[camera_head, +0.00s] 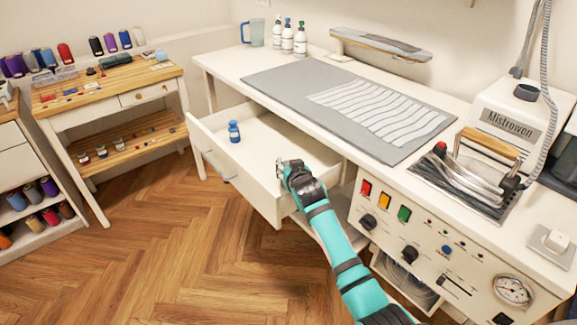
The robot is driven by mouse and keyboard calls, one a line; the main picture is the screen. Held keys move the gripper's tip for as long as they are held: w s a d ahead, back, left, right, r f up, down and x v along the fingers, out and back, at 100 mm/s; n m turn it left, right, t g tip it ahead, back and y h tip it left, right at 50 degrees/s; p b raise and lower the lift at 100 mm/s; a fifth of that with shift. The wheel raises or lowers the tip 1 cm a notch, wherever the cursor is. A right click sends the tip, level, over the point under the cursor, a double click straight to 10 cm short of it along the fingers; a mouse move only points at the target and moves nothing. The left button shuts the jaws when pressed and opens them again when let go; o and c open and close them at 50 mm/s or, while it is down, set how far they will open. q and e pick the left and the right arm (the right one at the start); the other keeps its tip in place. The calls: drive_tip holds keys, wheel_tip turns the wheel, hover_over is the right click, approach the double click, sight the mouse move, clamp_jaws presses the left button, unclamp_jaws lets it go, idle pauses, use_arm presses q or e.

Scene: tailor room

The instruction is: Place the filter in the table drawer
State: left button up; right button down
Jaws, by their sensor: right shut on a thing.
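The table drawer (262,180) is pulled out from under the white table at left centre. A small blue bottle-like object with a pale band, which looks like the filter (234,132), stands upright inside the drawer near its left front side. My right gripper (287,166) is at the right end of the drawer front, at its top edge, and apart from the filter. It is shut, seemingly on the drawer's front panel; its fingertips are small and partly hidden. My left gripper is not in view.
A grey ironing mat (300,88) lies on the white table (228,68). A steam iron (478,170) and a control panel with buttons are at right. A wooden side table (110,88) with spools stands at left. The wooden floor (170,250) before the drawer is clear.

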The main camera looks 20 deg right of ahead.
drive_tip(key=shift+f, duration=0.15)
drive_tip(key=c, duration=1)
unclamp_jaws()
drive_tip(key=p+v, duration=0.1)
drive_tip(key=v, duration=1.1)
drive_tip(key=shift+r, duration=0.25)
